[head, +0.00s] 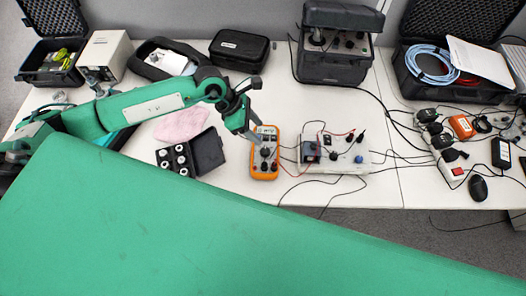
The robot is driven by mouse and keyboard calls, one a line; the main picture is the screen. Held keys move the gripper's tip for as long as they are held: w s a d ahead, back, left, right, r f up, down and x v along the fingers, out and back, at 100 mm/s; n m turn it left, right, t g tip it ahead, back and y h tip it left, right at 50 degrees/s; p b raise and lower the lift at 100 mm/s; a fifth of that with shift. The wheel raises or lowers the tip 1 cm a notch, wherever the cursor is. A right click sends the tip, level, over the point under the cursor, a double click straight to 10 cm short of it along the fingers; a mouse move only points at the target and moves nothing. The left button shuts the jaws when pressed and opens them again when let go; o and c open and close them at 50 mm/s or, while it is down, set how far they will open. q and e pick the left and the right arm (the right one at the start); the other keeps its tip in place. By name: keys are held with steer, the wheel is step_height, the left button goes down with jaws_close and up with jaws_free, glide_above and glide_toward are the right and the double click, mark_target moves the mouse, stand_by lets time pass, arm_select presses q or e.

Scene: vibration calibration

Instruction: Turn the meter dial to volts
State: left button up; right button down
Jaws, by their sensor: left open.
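The orange multimeter (265,170) lies on the white table, face up, with a grey screen at its top and leads at its lower end. Its dark round dial (265,152) is in the middle of the face; the mark it points at is too small to read. My left gripper (256,138) reaches in from the left, and its fingertips are over the upper left part of the meter, close to the dial. The gripper is open and holds nothing that I can see. Whether a finger touches the dial cannot be told. My right gripper is not in view.
A white box with knobs and wires (340,163) stands right of the meter. A small black case with round pieces (207,152) is open on the left. A power strip (452,170) and a mouse (478,188) lie at the right. Loose cables cross the table near the meter.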

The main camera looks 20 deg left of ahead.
mark_target(265, 149)
arm_select(q)
steer(key=f+p, duration=0.1)
steer(key=f, duration=0.3)
steer(key=w+d+f+y+p, duration=0.1)
steer(key=f, duration=0.3)
steer(key=w+f+y+p, duration=0.1)
steer(key=f, duration=0.4)
steer(key=shift+d+m+p, duration=0.15)
steer(key=shift+m+p, duration=0.15)
steer(key=shift+w+d+f, duration=0.1)
steer(key=shift+d+f, duration=0.15)
steer(key=shift+f, duration=0.4)
steer(key=c, duration=1)
